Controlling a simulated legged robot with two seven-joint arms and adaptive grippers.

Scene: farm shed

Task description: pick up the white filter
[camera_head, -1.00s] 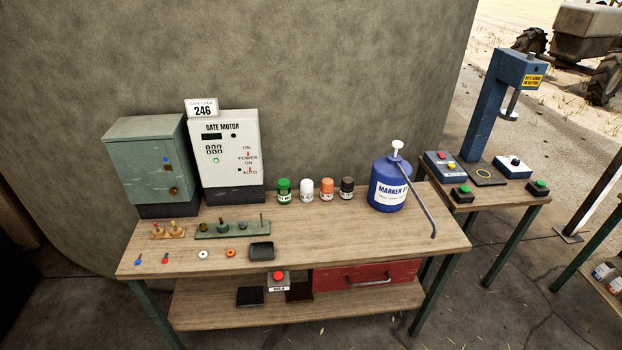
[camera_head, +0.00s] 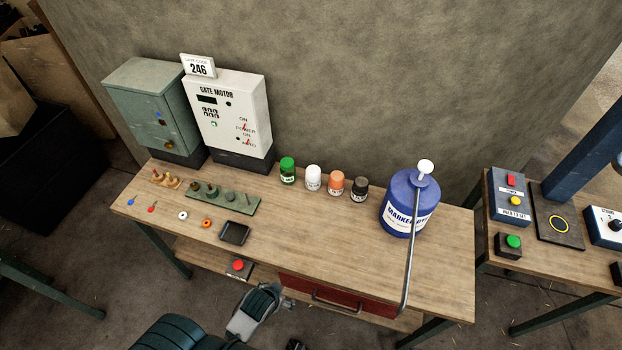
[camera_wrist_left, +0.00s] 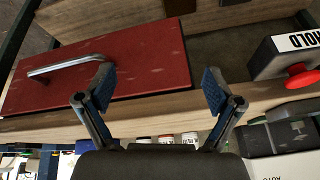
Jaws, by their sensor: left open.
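A small white ring (camera_head: 183,215) lies on the workbench, left of an orange ring (camera_head: 207,223). A jar with a white cap (camera_head: 313,178) stands farther back between green-capped and orange-capped jars. I cannot tell for sure which is the white filter; the small white ring looks likeliest. My left gripper (camera_head: 279,294) is in front of the bench, below its top, near the red drawer. In the left wrist view my left gripper (camera_wrist_left: 157,77) has its fingers spread with nothing between them. My right gripper is not recognisable in view.
The workbench (camera_head: 340,230) carries a black tray (camera_head: 235,232), green peg rack (camera_head: 225,197) and blue pump bottle (camera_head: 408,205) with a long spout. The red drawer (camera_head: 350,300) and hold button (camera_head: 238,265) are below the top. The gate motor box (camera_head: 228,115) stands behind.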

